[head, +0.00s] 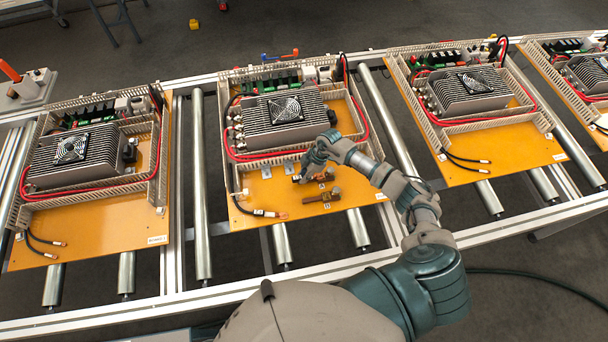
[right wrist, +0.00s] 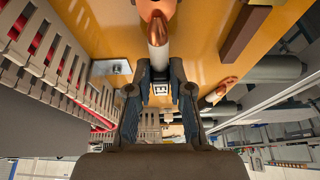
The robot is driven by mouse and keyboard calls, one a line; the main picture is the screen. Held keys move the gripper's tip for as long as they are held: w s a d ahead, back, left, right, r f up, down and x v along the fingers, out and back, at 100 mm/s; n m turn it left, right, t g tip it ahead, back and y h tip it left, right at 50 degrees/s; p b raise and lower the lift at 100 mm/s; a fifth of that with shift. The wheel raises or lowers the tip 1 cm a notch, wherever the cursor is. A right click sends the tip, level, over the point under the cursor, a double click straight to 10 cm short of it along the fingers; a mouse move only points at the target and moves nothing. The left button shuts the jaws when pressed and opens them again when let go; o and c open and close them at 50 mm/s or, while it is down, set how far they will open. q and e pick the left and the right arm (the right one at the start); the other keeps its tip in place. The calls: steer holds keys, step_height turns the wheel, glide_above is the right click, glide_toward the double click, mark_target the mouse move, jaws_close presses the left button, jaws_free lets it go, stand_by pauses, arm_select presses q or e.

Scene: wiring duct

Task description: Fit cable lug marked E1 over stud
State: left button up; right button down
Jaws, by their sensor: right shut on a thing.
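My right gripper (head: 300,176) reaches over the orange board of the middle unit. In the right wrist view its two fingers (right wrist: 160,88) are shut on a cable with a white label (right wrist: 160,89) reading E; the second character is not clear. Its copper lug (right wrist: 158,12) points away from the gripper, past the fingertips. A brown terminal block with a brass stud (head: 324,197) sits on the board just in front of the gripper. The lug appears apart from that stud. A second cable lug (head: 279,214) lies loose on the board to the left. My left gripper is out of view.
The middle unit has a grey heatsink with fan (head: 284,115), a slotted duct wall (head: 230,165) and red cables. Similar units stand to the left (head: 80,160) and right (head: 480,95) on a roller conveyor. The board's front strip is mostly bare.

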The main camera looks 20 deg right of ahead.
steer(key=c, duration=1)
jaws_free()
steer(key=shift+f, duration=0.1)
steer(key=v, duration=1.2)
step_height(320, 180, up, 6)
steer(key=p, duration=0.7)
glide_above(316, 175)
steer(key=shift+b, duration=0.3)
